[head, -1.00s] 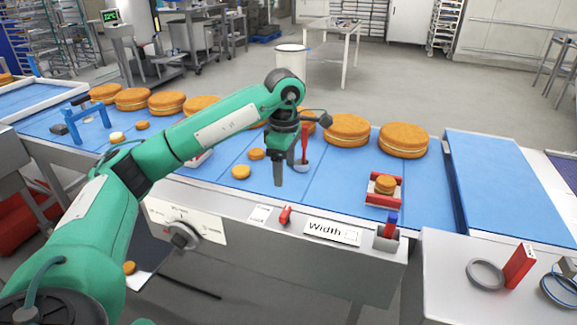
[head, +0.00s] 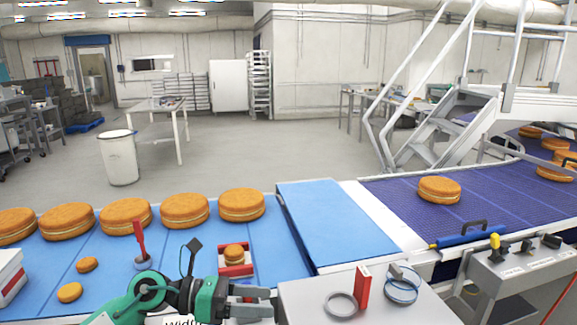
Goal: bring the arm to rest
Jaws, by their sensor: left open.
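My left arm, green with dark joints, comes in low from the bottom left of the head view. Its left gripper (head: 266,301) points right, with its two grey fingers apart and nothing between them. It is by the front edge of the blue belt (head: 263,262), at the left side of a grey worktop (head: 305,305). A small filled round (head: 234,255) sits in a red holder (head: 236,270) just behind the gripper. My right gripper is out of view.
Several large filled rounds (head: 242,204) stand along the belt's back. A red-handled tool (head: 140,238) stands upright near my arm. The worktop holds a red block (head: 362,290), a grey ring (head: 341,304) and blue coils (head: 402,287). A purple belt (head: 400,200) lies right.

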